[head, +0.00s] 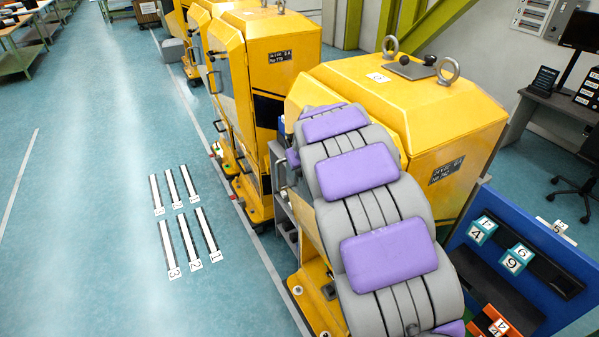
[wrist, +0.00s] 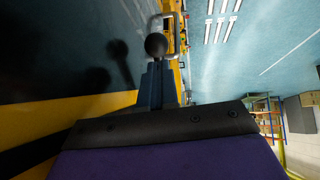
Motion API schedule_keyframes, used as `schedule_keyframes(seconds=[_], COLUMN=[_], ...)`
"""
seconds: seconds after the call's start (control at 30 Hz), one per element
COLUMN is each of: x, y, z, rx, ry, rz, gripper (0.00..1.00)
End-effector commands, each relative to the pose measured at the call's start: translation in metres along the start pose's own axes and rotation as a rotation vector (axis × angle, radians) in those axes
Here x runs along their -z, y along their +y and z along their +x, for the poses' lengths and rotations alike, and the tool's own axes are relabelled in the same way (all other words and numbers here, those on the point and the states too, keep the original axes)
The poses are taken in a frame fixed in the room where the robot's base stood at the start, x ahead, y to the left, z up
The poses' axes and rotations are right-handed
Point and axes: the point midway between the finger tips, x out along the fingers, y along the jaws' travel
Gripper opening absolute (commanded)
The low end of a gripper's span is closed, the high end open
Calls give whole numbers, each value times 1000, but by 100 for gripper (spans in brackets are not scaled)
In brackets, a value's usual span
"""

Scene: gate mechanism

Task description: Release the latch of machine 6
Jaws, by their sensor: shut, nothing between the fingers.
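In the wrist view my gripper (wrist: 157,72) is shut, its narrow fingers pointing up the picture at a round black ball knob (wrist: 155,45). The fingertips overlap the knob's lower edge in the picture; I cannot tell whether they touch it. The knob stands by the dark panel (wrist: 60,45) of a yellow machine, and its dark reflection or shadow shows on the panel. A pale metal handle (wrist: 181,32) is just beyond the knob. In the head view my arm covers part of the nearest yellow machine (head: 440,115), and my gripper is hidden. I cannot read a machine number 6.
More yellow machines (head: 285,50) stand in a row behind. The blue-green floor at left is clear, with numbered striped markers (head: 180,250) on it. A blue board with numbered tiles (head: 515,258) stands at right, near a desk (head: 560,125) and chair.

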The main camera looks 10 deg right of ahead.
Motion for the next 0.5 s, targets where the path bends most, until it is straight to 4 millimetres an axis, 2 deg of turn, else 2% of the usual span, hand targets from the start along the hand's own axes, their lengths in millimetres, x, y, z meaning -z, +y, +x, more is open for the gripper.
schedule_keyframes(seconds=[0.03,0.1,0.5], x=[-6,-9,-12], y=[-4,-5,-5], z=[9,13,24], rx=[2,2,-1], ry=[23,54,195], rz=[3,9,30], gripper=[0,0,0])
